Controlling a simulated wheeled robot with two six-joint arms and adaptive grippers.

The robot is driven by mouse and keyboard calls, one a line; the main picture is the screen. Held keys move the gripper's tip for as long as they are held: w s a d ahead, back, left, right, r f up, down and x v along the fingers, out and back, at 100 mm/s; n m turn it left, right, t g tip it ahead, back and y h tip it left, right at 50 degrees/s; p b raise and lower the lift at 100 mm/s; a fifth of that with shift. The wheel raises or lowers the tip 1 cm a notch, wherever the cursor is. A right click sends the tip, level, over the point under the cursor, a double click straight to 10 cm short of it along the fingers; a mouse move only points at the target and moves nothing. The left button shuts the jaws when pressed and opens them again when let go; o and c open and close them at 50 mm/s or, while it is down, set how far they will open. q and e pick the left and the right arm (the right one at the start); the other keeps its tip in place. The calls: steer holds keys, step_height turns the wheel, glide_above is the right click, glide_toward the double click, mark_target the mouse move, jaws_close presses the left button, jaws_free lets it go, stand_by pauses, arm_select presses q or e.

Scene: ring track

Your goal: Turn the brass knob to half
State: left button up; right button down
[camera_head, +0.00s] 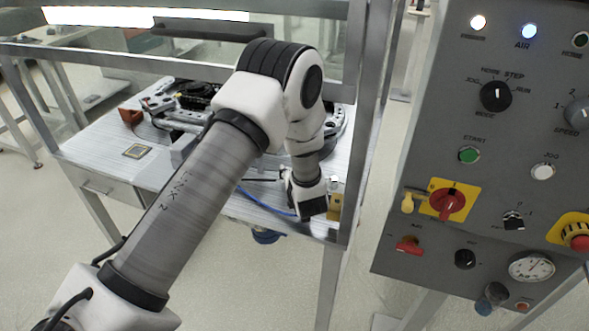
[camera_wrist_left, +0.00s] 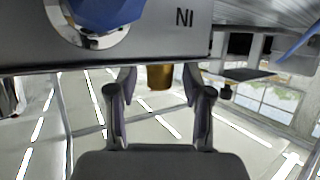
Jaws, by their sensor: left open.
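The brass knob (camera_wrist_left: 159,77) shows in the left wrist view just below the edge of a grey metal panel (camera_wrist_left: 185,45), partly cut off by that edge. My left gripper (camera_wrist_left: 159,88) is open, with one finger on each side of the knob in the picture; I cannot tell whether either touches it. In the head view my left gripper (camera_head: 308,204) is at the bench's front right corner, beside a small brass-yellow piece (camera_head: 335,200). Its fingertips are hard to make out there. My right gripper is not in view.
A metal frame post (camera_head: 366,130) stands close right of my arm. A control panel (camera_head: 490,150) fills the right.

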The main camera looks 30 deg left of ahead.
arm_select(q)
steer(key=shift+s+d+r, duration=0.15)
jaws_close()
steer(key=shift+m+h, duration=0.3)
steer(key=shift+a+m+t+h, duration=0.2)
steer(key=shift+m+t+h, duration=0.7)
steer(key=shift+m+h, duration=0.3)
steer(key=m+h, duration=0.2)
steer(key=m+t+h, duration=0.1)
steer(key=m+h, duration=0.1)
steer(key=h, duration=0.1)
steer(key=shift+m+t, duration=0.3)
steer(key=m+h, duration=0.4)
steer(key=shift+h+p, duration=0.3)
steer(key=shift+h, duration=0.1)
steer(key=shift+m+g+h, duration=0.9)
steer(key=shift+m+h, duration=0.6)
steer(key=shift+m, duration=0.1)
steer(key=shift+d+h, duration=0.1)
steer(key=shift+h, duration=0.2)
